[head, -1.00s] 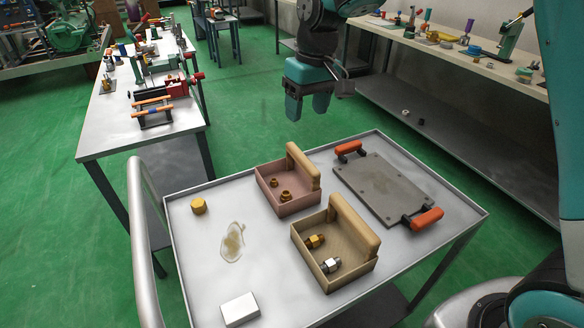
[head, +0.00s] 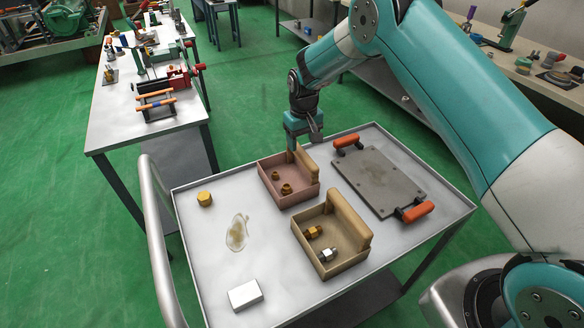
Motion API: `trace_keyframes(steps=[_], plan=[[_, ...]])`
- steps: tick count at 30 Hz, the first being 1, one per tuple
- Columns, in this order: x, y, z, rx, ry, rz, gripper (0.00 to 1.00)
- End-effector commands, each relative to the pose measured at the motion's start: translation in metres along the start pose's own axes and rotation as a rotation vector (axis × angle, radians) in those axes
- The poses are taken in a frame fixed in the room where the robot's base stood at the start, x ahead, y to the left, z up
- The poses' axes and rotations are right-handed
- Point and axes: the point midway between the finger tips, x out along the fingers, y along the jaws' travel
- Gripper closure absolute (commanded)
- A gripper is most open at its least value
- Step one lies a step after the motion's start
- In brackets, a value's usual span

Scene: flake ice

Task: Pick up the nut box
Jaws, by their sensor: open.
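The pinkish box (head: 284,202) sits on the cart's tray top and holds two small brass nut-like pieces (head: 286,188). Its tan upright handle (head: 307,165) stands along its right side. My gripper (head: 299,146) points down at the far end of that handle, with its fingers open. One finger shows on the near left side of the handle end; the other is partly hidden, and I cannot tell whether either touches. A tan box (head: 338,268) with a matching handle stands nearer and holds a brass and a silver fitting (head: 326,254).
The grey cart top (head: 205,250) also carries a brass hex piece (head: 205,199), a clear bag-like patch (head: 237,232), a white block (head: 245,295) and a grey plate with orange handles (head: 377,182). A workbench (head: 110,128) stands at the left.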

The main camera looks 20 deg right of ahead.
Motion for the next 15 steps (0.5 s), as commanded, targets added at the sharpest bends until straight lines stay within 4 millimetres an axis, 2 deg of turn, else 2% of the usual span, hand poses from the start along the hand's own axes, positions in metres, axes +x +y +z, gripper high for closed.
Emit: trace_keyframes(steps=[6, 15], plan=[[0.013, -0.001, 0.002, -0.001, -0.001, 0.0, 0.4], [0.055, -0.004, 0.006, 0.0, -0.001, 0.0, 0.4]])
